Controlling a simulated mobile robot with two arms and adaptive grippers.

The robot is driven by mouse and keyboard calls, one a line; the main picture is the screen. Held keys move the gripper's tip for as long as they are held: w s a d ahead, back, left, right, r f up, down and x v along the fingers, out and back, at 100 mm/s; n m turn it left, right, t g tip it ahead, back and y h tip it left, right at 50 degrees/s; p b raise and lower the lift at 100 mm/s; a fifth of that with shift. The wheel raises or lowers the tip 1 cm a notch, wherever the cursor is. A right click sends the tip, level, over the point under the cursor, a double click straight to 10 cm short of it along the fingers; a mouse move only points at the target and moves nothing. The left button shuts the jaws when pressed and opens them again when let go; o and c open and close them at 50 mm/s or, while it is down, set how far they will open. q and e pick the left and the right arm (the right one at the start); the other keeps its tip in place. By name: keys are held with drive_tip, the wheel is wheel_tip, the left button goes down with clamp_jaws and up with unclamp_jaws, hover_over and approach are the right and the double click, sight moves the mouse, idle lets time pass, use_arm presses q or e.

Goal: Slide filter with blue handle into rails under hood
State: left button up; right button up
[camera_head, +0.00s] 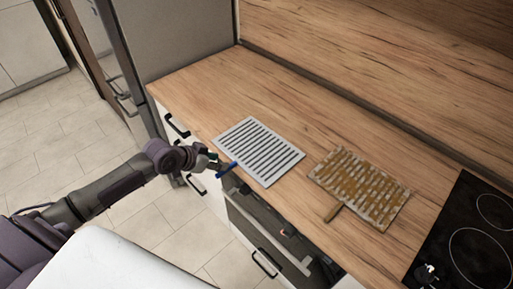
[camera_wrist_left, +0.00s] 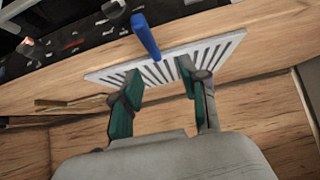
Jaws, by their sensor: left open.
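The filter with the blue handle is a light grey slatted plate (camera_head: 259,151) lying flat on the wooden counter near its front edge. Its blue handle (camera_head: 226,170) sticks out past that edge. My left gripper (camera_head: 213,160) is open beside the handle at the counter's front edge. In the left wrist view, the open teal-padded fingers (camera_wrist_left: 158,78) have the slatted plate (camera_wrist_left: 210,50) beyond them. The blue handle (camera_wrist_left: 145,37) shows above the fingertips, and nothing is held. The hood and its rails are not in view. My right gripper is not in view.
A black cooktop (camera_head: 474,235) is further right. A tall grey cabinet side (camera_head: 190,40) bounds the counter's left end. Counter behind the filters is clear.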

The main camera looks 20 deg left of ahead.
sight(233, 162)
use_arm(q)
drive_tip(key=shift+w+d+f, duration=0.25)
drive_tip(key=shift+w+f, duration=0.1)
drive_tip(key=shift+w+d+f+p, duration=0.15)
drive_tip(key=shift+w+d+p, duration=0.1)
drive_tip(key=shift+p, duration=0.15)
drive_tip(key=p+x, duration=0.1)
drive_tip(key=x, duration=0.2)
drive_tip(key=shift+w+d+f, duration=0.1)
drive_tip(key=shift+d+f, duration=0.05)
drive_tip(key=shift+d, duration=0.05)
drive_tip(key=shift+w+d+f, duration=0.15)
drive_tip(key=shift+w+f, duration=0.15)
drive_tip(key=shift+f, duration=0.05)
drive_tip(key=shift+s, duration=0.1)
drive_tip(key=shift+c, duration=0.9)
drive_tip(key=c, duration=0.6)
clamp_jaws()
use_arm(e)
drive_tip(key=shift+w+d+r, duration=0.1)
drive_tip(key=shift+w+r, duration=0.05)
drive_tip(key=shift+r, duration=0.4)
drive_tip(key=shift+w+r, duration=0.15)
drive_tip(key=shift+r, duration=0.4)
